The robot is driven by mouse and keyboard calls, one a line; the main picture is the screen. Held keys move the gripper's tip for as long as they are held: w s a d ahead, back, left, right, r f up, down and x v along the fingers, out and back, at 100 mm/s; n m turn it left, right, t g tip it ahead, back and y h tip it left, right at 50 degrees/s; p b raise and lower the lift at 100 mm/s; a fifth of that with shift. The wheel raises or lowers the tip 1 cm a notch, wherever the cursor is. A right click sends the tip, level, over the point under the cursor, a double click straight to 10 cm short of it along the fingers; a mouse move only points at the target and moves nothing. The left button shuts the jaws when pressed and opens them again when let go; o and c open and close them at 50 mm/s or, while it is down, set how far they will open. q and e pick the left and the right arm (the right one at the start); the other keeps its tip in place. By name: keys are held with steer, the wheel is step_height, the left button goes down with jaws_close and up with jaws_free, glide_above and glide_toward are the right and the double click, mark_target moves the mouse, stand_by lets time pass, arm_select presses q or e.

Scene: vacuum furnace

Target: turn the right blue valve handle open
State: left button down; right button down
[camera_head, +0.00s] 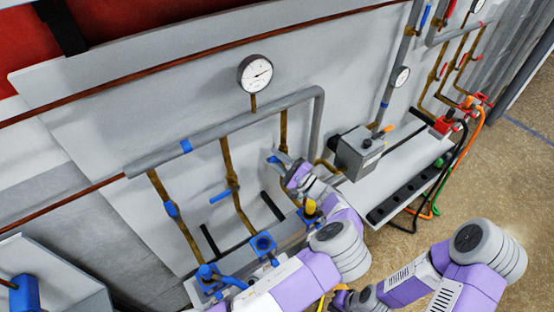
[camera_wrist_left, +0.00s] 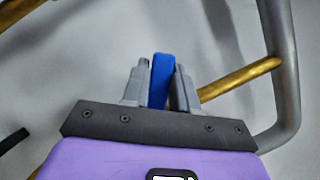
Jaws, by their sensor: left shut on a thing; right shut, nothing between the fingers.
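The right blue valve handle (camera_head: 272,157) is on the right brass pipe below the grey manifold. My left gripper (camera_head: 279,162) is at this handle. In the left wrist view, the blue handle (camera_wrist_left: 160,80) stands nearly upright between the two grey fingers, and my left gripper (camera_wrist_left: 160,88) is shut on it. The valve body behind it is hidden. My right arm is at the bottom right, and its fingertips lie outside the picture.
A middle blue handle (camera_head: 220,196) and a left blue valve (camera_head: 171,208) are on neighbouring brass pipes. A pressure gauge (camera_head: 255,73) stands above the manifold (camera_head: 215,130). A grey box (camera_head: 357,153) is close to the right of my left gripper. Blue fittings (camera_head: 263,244) sit below.

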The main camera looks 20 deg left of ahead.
arm_select(q)
steer(key=m, duration=0.1)
steer(key=w+r+m+t, duration=0.1)
steer(key=m, duration=0.1)
steer(key=d+m+t, duration=0.1)
steer(key=m, duration=0.1)
steer(key=shift+w+r, duration=0.2)
steer(key=shift+r, duration=0.15)
steer(key=c, duration=1)
jaws_free()
steer(key=shift+o, duration=0.2)
steer(key=shift+r, duration=0.1)
steer(key=shift+d, duration=0.15)
